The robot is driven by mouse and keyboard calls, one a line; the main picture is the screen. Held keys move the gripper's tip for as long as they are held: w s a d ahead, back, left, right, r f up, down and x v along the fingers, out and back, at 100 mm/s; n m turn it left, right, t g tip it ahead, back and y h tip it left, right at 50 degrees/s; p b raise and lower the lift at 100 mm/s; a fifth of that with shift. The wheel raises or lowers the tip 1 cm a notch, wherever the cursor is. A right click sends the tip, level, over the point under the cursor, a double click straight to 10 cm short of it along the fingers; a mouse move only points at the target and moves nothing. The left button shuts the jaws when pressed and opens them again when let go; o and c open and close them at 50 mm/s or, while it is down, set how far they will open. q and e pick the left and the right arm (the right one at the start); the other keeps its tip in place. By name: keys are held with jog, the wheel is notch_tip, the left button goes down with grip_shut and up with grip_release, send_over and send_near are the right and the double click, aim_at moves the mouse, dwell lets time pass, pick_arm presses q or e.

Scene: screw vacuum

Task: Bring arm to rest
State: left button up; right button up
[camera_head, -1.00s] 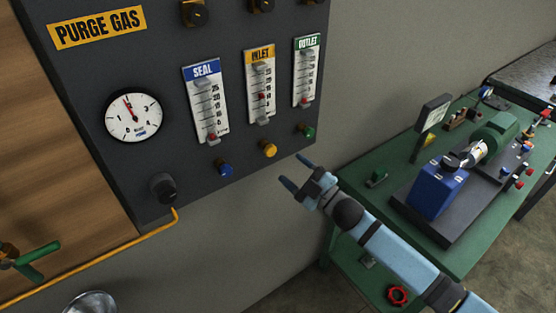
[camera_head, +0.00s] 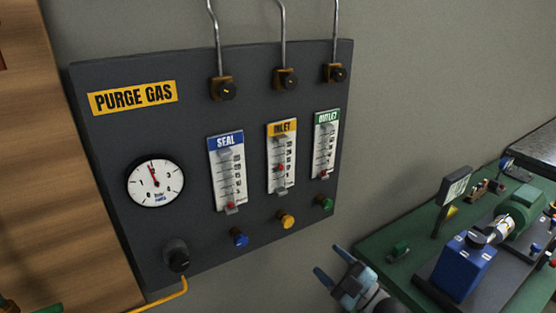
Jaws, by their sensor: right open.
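My right gripper (camera_head: 330,270) shows at the bottom of the head view, right of centre. Its two blue fingers are spread apart with nothing between them. It stands off the lower right of the dark purge gas panel (camera_head: 110,155), apart from it, and beside the left edge of the green bench. Most of my right arm is cut off by the bottom edge. My left gripper is not in view.
The panel carries a dial gauge (camera_head: 155,184), three flow meters and blue, yellow (camera_head: 286,220) and green knobs. The green bench (camera_head: 395,278) holds a blue box (camera_head: 464,263) and a green motor (camera_head: 521,209). Grey wall shows between panel and bench.

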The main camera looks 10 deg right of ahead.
jog(key=s+d+f+m+g+h+p, duration=0.1)
jog(key=s+f+m+g+h, duration=0.1)
jog(key=s+f+m+h, duration=0.3)
jog(key=s+d+f+m+g+h+p, duration=0.1)
jog(key=s+f+m+h, duration=0.4)
jog(key=s+f, duration=0.9)
jog(key=s+m+g+p, duration=0.1)
jog(key=s+m+g, duration=0.1)
jog(key=s+m, duration=0.1)
jog(key=shift+s+m, duration=0.4)
jog(key=shift+s, duration=0.1)
jog(key=shift+w, duration=0.1)
jog(key=m+t+y+b, duration=0.2)
jog(key=m+t+y, duration=0.25)
jog(key=m, duration=0.25)
send_near(289, 223)
jog(key=shift+t, duration=0.45)
jog(key=x, duration=0.3)
jog(key=p+x, duration=0.1)
jog(key=x, duration=0.2)
jog(key=p+x, duration=0.1)
jog(key=x, duration=0.2)
jog(key=shift+w+a+f, duration=0.1)
jog(key=shift+w+f, duration=0.1)
jog(key=shift+f, duration=0.1)
jog(key=shift+w+a, duration=0.3)
jog(key=shift+w, duration=0.3)
